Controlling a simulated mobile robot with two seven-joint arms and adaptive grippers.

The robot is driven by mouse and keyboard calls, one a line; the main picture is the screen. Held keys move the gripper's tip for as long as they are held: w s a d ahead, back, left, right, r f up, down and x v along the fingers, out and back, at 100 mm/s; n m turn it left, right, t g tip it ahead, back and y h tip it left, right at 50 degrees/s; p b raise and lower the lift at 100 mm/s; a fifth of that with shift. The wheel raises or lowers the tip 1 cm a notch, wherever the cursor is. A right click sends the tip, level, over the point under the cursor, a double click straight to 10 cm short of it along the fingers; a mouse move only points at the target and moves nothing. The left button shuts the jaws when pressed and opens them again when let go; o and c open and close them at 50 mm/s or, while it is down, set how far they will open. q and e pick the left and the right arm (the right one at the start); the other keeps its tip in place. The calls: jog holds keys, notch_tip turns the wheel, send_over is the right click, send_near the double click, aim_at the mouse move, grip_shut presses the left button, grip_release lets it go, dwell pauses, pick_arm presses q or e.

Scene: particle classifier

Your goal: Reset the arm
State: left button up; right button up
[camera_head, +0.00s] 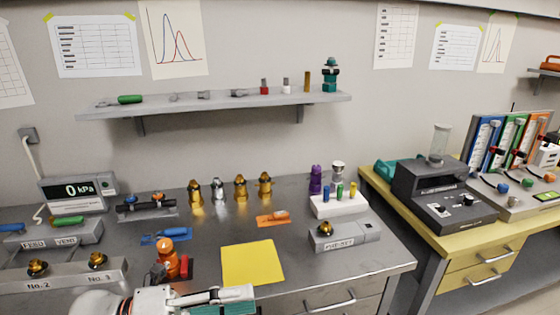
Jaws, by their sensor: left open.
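My left gripper (251,298) shows at the bottom edge of the head view, its white and grey fingers pointing right. It is open, and I see nothing between its fingers. It is over the front of the grey metal bench (210,232), just in front of the yellow square (252,263). An orange figure-like object (167,258) with a red block (187,268) stands just behind the gripper's left part. The rest of the left arm is cut off by the bottom edge. My right gripper is not in view.
Several brass and silver fittings (241,189) stand at the bench's back. A white holder (338,206) and a grey box (344,235) are at right. A pressure display (78,190) is at left. A wall shelf (220,101) hangs above. A yellow bench (425,235) adjoins on the right.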

pick_arm(q)
jog(key=w+a+f+n+t+y, duration=0.3)
jog(key=a+f+n+t+y, duration=0.3)
jog(key=n, duration=0.6)
jog(key=w+a+f+n+t+y, duration=0.2)
jog(key=a+f+n+t+y, duration=0.15)
jog(key=f+n+t, duration=0.7)
jog(key=s+a+f+n+g+y, duration=0.1)
jog(key=s+f+n+g+y, duration=0.2)
jog(key=f, duration=0.6)
jog(key=s+a+f+n+g+y, duration=0.2)
jog(key=s+f+n+g+y, duration=0.1)
jog(key=s+f+n+g, duration=0.3)
jog(key=s+f+n, duration=0.1)
jog(key=s+f, duration=0.1)
jog(key=s, duration=0.1)
jog(key=shift+a+f+n, duration=0.15)
jog(key=shift+f+n, duration=0.2)
